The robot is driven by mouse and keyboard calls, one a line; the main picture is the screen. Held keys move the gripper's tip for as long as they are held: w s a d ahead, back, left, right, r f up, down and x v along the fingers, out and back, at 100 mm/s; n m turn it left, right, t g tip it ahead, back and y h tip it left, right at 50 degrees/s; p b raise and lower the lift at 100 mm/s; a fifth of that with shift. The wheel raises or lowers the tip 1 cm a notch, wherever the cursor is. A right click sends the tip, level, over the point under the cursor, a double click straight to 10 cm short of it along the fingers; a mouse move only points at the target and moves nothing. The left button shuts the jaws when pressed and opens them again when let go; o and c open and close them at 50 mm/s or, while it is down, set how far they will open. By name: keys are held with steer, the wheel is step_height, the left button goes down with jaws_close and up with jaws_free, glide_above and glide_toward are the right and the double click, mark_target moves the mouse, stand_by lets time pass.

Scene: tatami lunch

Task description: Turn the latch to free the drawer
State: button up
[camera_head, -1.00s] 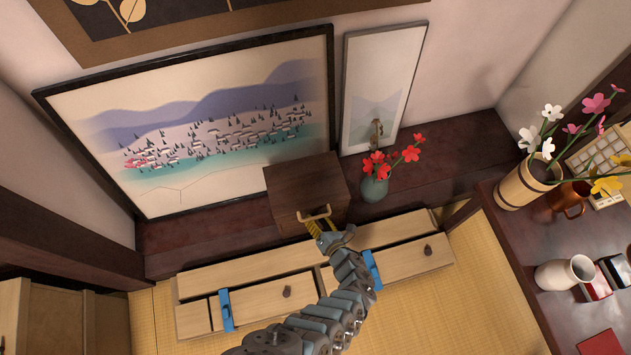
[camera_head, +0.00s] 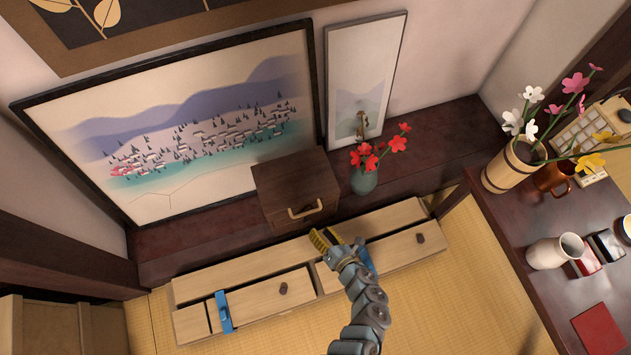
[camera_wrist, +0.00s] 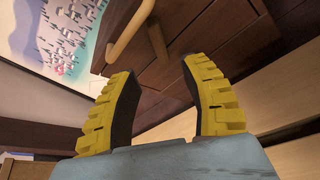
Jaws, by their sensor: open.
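A small dark brown wooden box (camera_head: 285,190) stands on the dark ledge, its drawer front facing me. A tan bar handle (camera_head: 305,210) sits on that front; it shows large in the wrist view (camera_wrist: 127,32). The drawer looks shut. I cannot clearly make out a latch on the box; a small dark piece shows near the handle's right end. My gripper (camera_head: 325,240) is open and empty, just below and right of the handle, apart from it. In the wrist view its yellow fingers (camera_wrist: 160,105) are spread before the box front.
A low pale wooden cabinet (camera_head: 260,268) with dark knobs and blue pieces (camera_head: 224,311) lies below the ledge. A vase with red flowers (camera_head: 364,180) stands right of the box. Framed pictures lean behind. A dark table (camera_head: 505,225) with vases is at right.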

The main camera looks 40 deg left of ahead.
steer(key=shift+v, duration=1.55)
